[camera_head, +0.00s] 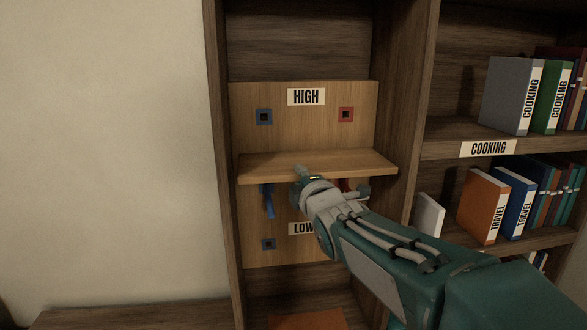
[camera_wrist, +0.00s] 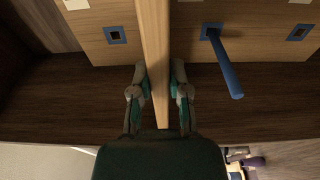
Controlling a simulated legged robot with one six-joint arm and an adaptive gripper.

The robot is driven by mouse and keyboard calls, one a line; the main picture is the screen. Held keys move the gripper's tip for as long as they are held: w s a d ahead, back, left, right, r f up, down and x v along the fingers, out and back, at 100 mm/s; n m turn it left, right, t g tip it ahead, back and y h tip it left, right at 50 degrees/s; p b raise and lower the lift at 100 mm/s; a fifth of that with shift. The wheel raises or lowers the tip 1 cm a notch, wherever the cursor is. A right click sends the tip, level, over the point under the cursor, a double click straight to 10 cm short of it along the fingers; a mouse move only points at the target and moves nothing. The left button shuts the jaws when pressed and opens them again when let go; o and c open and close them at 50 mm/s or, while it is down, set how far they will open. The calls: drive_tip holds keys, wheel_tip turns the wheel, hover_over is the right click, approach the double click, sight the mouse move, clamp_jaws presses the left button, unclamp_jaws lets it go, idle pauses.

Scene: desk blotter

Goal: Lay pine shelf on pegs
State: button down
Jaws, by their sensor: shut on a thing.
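The pine shelf (camera_head: 320,163) is a light wooden board, roughly level across the left bay in the head view. My gripper (camera_head: 304,176) is shut on its front edge. In the wrist view, the shelf (camera_wrist: 153,45) stands edge-on between the two fingers of my gripper (camera_wrist: 158,76). A blue peg (camera_head: 267,202) sticks out of the back panel below the shelf's left part. In the wrist view, this blue peg (camera_wrist: 228,68) is apart from the shelf, with a gap between. A red peg (camera_head: 345,185) shows below the shelf's right part, partly hidden by my gripper.
The pine back panel (camera_head: 305,131) has an empty blue socket (camera_head: 264,116) and red socket (camera_head: 345,114) near the HIGH label (camera_head: 306,97). A lower blue socket (camera_head: 268,244) is near the partly covered LOW label (camera_head: 300,228). Upright bookcase sides flank the bay; books (camera_head: 511,95) stand right.

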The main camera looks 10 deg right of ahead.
drive_tip(key=shift+w, duration=0.35)
drive_tip(key=shift+f, duration=0.15)
wheel_tip(320, 180, down, 6)
drive_tip(key=shift+f, duration=0.2)
drive_tip(key=shift+a+f, duration=0.1)
drive_tip(key=shift+f, duration=0.2)
idle(0.5)
drive_tip(key=c, duration=0.5)
unclamp_jaws()
drive_tip(key=shift+c, duration=0.2)
drive_tip(key=shift+f, duration=0.15)
drive_tip(key=shift+s, duration=0.1)
